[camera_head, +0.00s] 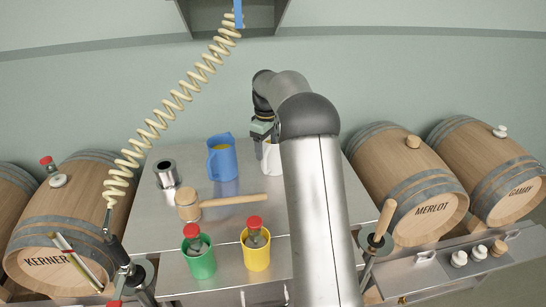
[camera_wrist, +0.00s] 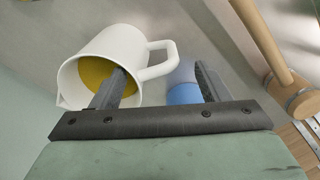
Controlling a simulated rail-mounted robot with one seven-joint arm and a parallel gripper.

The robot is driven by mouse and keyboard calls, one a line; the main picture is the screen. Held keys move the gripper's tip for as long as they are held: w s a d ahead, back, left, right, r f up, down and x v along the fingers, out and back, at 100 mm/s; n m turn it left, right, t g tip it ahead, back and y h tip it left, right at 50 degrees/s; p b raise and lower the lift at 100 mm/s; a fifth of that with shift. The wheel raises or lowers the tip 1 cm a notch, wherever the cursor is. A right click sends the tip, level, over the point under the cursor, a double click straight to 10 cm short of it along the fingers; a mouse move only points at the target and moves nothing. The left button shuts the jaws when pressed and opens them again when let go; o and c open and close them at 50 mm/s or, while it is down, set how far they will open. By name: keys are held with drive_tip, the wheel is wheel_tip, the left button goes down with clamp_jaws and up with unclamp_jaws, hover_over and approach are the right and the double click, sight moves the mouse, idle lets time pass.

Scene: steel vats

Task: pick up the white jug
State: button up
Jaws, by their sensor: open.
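The white jug (camera_head: 272,160) stands on the steel table, partly hidden behind my arm in the head view. In the wrist view the white jug (camera_wrist: 118,45) shows its mouth, yellow contents and a handle on its right side. My gripper (camera_head: 262,130) is at the jug's upper left in the head view. In the wrist view my gripper (camera_wrist: 160,85) is open. Its left finger overlaps the jug's mouth, and its right finger lies beyond the handle. The handle appears between the fingers; I cannot tell whether anything touches.
A blue jug (camera_head: 222,160) stands left of the white jug. A wooden mallet (camera_head: 225,202) lies in front. A green cup (camera_head: 200,260) and a yellow cup (camera_head: 257,254) stand nearer. A steel cylinder (camera_head: 167,174) is at left. Barrels flank the table.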

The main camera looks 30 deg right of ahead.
sight(268, 151)
wheel_tip(268, 151, down, 5)
drive_tip(key=shift+r+p, duration=0.1)
drive_tip(key=shift+p, duration=0.65)
drive_tip(key=c, duration=1.3)
clamp_jaws()
drive_tip(key=shift+d+r, duration=0.1)
drive_tip(key=shift+r, duration=0.1)
